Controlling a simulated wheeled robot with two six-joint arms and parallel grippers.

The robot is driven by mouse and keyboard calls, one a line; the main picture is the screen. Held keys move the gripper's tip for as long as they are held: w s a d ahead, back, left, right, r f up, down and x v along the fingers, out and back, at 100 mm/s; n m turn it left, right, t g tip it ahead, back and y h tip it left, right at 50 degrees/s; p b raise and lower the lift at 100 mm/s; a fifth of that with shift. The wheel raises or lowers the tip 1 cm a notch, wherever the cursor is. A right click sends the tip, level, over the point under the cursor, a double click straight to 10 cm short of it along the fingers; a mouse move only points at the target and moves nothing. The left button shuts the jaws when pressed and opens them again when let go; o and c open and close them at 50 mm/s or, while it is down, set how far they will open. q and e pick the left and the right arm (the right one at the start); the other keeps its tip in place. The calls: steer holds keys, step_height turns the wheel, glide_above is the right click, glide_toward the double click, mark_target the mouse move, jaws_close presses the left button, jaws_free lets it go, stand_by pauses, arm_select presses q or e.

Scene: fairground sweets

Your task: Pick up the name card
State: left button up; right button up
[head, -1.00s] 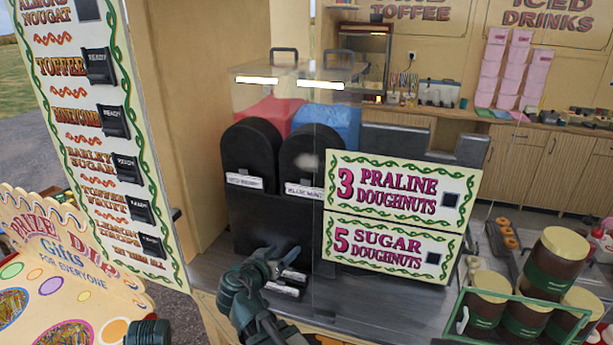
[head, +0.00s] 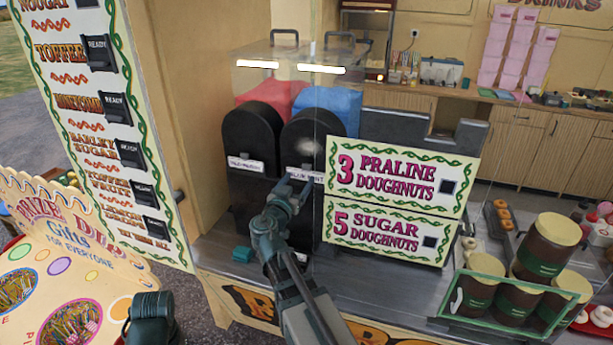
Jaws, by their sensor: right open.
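Two white name cards sit on the fronts of the black dispensers: one on the left dispenser (head: 245,164), and one reading roughly "blue mint" (head: 306,175) on the right dispenser. My right gripper (head: 291,186) is open and points up, just in front of the lower edge of the blue mint card. Its fingertips overlap the card's left part in the picture; I cannot tell whether they touch it. Another small white label (head: 301,257) shows low down beside my right arm, partly hidden.
A doughnut price sign (head: 393,227) stands close to the right of my right gripper. A small green block (head: 243,254) lies on the counter to the left. A green rack (head: 511,318) of brown jars is at the right. The tall sweets board (head: 85,100) stands left.

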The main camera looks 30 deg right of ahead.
mark_target(306, 166)
steer(key=shift+w+d, duration=0.3)
steer(key=shift+d, duration=0.05)
steer(key=x, duration=0.5)
steer(key=shift+w+d+r+p, duration=0.1)
steer(key=shift+w+r+p, duration=0.05)
steer(key=shift+r+p, duration=0.15)
steer(key=shift+c, duration=0.2)
steer(key=c, duration=1.1)
steer(key=shift+r, duration=0.2)
